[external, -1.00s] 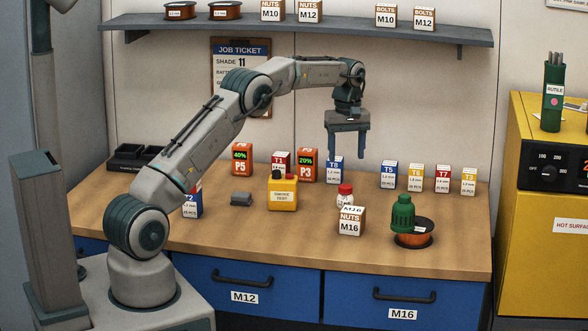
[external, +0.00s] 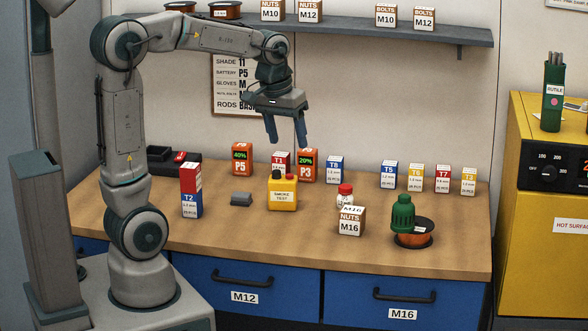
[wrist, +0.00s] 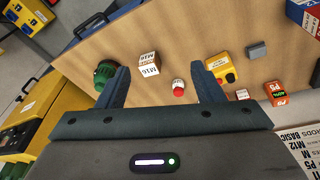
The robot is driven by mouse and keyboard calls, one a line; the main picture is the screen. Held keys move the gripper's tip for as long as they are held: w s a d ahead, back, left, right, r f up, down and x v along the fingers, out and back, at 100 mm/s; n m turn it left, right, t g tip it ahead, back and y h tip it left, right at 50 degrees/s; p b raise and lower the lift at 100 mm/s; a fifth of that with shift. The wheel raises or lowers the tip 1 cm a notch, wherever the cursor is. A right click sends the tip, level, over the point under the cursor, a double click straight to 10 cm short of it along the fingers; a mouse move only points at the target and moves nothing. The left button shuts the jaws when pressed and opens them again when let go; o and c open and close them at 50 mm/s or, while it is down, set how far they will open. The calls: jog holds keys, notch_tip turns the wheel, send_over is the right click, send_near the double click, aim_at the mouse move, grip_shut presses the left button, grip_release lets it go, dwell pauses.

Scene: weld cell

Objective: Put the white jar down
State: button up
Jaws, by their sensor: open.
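The white jar (external: 343,201) with a red lid stands upright on the wooden bench, partly hidden behind the M16 nuts box (external: 350,222). It also shows in the wrist view (wrist: 178,94), between the fingers in the picture but well beyond them. My gripper (external: 288,145) is open and empty, raised above the back of the bench, to the left of the jar and apart from it. Its two fingers also frame the wrist view (wrist: 160,68).
A green bottle (external: 403,213) stands right, by an orange spool (external: 417,236). Small boxes line the back, below the shelf (external: 350,35). The front bench strip is clear.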

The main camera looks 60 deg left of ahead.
jog(key=s+d+f+m, duration=0.1)
jog(key=s+f+m, duration=0.1)
jog(key=s, duration=0.5)
jog(key=s+d+f+m+t, duration=0.1)
jog(key=s+d+f+m, duration=0.1)
jog(key=s, duration=0.6)
jog(key=shift+f+m, duration=0.3)
jog(key=shift+f, duration=0.6)
jog(key=shift+s+d, duration=0.1)
